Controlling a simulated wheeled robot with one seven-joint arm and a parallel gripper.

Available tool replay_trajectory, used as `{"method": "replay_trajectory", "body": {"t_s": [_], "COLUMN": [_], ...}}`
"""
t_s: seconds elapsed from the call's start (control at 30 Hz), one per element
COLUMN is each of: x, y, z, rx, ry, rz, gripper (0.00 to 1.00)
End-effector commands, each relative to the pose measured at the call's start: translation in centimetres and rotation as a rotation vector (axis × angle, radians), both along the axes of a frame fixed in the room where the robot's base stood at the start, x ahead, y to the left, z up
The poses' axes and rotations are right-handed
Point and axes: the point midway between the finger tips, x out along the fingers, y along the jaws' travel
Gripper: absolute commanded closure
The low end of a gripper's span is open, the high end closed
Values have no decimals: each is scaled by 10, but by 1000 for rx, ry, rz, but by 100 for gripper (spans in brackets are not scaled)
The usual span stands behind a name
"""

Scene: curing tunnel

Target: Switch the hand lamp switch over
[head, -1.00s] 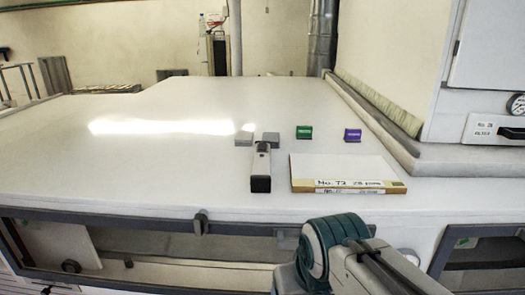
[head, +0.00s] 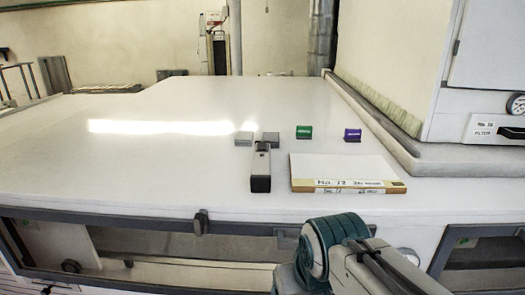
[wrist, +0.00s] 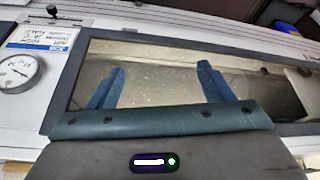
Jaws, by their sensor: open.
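The hand lamp (head: 261,168) appears to be the slim grey and black device lying on the white table top, its dark end towards the near edge. Its switch is too small to make out. My gripper (wrist: 160,80) shows in the wrist view with its two blue fingers wide apart and nothing between them. It faces a window panel, and the lamp is not in that view. In the head view only my teal and grey arm shows, below the near table edge and apart from the lamp; the fingers are hidden.
A white box (head: 342,172) labelled No. 72 lies right of the lamp. The table's left is clear. A gauge (wrist: 18,72) is beside the window panel (wrist: 150,65).

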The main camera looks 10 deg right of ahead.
Motion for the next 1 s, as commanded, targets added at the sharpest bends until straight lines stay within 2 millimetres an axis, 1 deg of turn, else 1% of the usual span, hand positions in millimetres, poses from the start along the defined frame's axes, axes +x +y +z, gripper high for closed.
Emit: {"method": "replay_trajectory", "body": {"t_s": [0.47, 0.5, 0.57, 0.6, 0.67, 0.7, 0.73, 0.77, 0.9, 1.0], "x": [0, 0, 0, 0, 1, 1, 1, 1, 3, 3], "y": [0, 0, 0, 0, 0, 0, 0, 0, -1, -1], "z": [0, 0, -1, -4, -12, -19, -24, -31, -57, -62], "rx": [0, 0, 0, 0, 0, -1, -1, -1, -2, -3], "ry": [0, 0, 0, 2, 6, 11, 16, 20, 43, 51], "rz": [0, 0, 0, 0, 0, 0, 0, 1, 0, 1], "gripper": [26, 32, 49, 60, 76, 88, 96, 100, 100, 100]}}
